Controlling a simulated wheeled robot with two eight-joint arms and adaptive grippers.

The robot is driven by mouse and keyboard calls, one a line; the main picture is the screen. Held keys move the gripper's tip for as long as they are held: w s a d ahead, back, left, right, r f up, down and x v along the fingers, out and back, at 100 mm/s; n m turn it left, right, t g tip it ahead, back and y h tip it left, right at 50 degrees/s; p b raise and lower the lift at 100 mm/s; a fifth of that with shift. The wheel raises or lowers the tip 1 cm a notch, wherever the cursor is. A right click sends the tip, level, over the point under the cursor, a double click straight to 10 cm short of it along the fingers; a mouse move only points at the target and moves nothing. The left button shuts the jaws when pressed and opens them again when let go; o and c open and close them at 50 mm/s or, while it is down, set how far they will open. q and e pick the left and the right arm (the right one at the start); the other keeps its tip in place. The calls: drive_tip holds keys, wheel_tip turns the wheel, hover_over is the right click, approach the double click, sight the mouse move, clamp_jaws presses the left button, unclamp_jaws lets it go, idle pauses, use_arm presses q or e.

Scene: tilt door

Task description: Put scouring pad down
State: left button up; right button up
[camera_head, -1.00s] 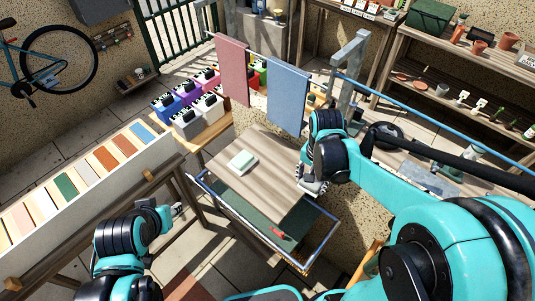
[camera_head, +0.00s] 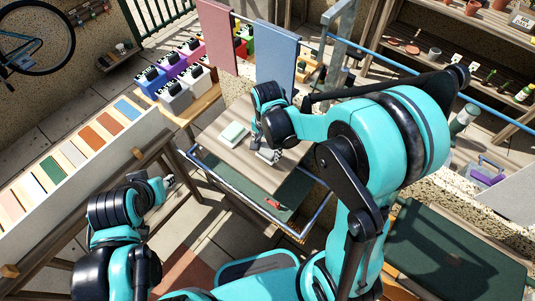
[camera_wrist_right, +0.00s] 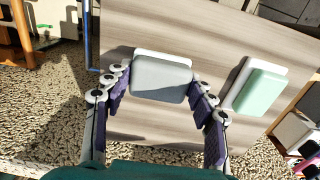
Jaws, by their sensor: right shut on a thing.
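My right gripper (camera_wrist_right: 159,80) is shut on a grey-and-white scouring pad (camera_wrist_right: 161,78), with dark fingers at its left and right sides in the right wrist view. The held pad is over the wood-grain board (camera_wrist_right: 212,28); I cannot tell whether it touches. A pale green-and-white pad (camera_wrist_right: 258,88) lies on the board beside it, apart from the held one. In the head view the right gripper (camera_head: 268,156) is low over the board, right of the green pad (camera_head: 234,132). My left gripper (camera_head: 168,181) is at the left, clear of the board; its fingers are too small to judge.
A blue-railed frame (camera_head: 313,222) surrounds the board, with a red-handled tool (camera_head: 274,203) on a dark green surface at its front. Red (camera_head: 214,36) and blue (camera_head: 275,55) cloths hang behind. Colour samples (camera_head: 75,153) line a panel at left. The board's near part is bare.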

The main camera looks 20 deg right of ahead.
sight(267, 154)
wheel_tip(267, 154, down, 3)
drive_tip(key=shift+r, duration=0.1)
drive_tip(key=shift+b, duration=0.45)
drive_tip(key=o, duration=1.3)
